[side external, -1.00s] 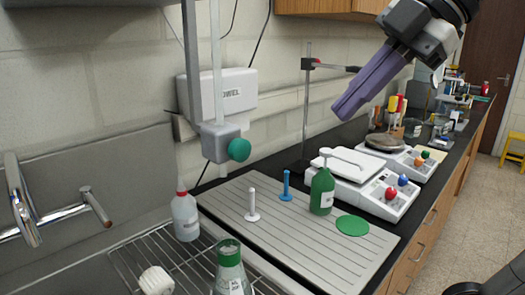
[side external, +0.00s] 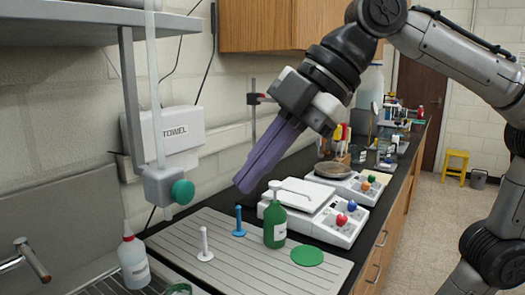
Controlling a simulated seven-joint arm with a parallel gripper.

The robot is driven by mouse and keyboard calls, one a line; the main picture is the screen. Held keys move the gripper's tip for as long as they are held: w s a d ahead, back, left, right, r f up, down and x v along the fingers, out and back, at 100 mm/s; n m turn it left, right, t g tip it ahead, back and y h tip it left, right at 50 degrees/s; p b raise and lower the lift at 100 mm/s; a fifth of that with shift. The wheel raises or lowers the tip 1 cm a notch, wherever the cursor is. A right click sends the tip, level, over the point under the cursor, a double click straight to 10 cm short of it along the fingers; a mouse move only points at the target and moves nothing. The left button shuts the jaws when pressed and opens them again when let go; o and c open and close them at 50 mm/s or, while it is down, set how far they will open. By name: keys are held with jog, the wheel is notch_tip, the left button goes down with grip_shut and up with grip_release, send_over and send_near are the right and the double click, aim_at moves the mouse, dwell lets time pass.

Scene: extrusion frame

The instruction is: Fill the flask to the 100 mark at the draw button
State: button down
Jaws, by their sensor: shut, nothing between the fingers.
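The round green draw button (side external: 182,192) is on the right side of a grey block (side external: 160,184) at the lower end of a clear vertical tube. The flask (side external: 178,289) is cut off by the bottom edge; only its green-banded rim shows, lower than the block. Its marks and liquid level are out of view. My gripper (side external: 243,186) has long purple fingers, shut and empty, pointing down and left. In the picture its tips are right of the button, with a gap between them, above the blue peg and green bottle.
A grooved board (side external: 240,265) carries a white peg (side external: 205,245), a blue peg (side external: 239,222), a green pump bottle (side external: 275,222) and a green disc (side external: 307,255). A white wash bottle (side external: 133,262) stands left. White hotplates (side external: 315,205) stand behind. A shelf (side external: 90,25) overhangs the block.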

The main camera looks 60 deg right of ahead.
jog(key=w+a+f, duration=0.2)
jog(key=w+f, duration=0.2)
jog(key=w, duration=0.2)
jog(key=shift+w, duration=0.25)
jog(key=shift+f, duration=0.1)
jog(key=shift+w, duration=0.95)
dwell(0.5)
dwell(4.4)
send_near(190, 199)
jog(key=s, duration=0.1)
jog(key=s+r, duration=0.1)
jog(key=s, duration=0.3)
jog(key=shift+d+r, duration=0.15)
jog(key=shift+d, duration=0.2)
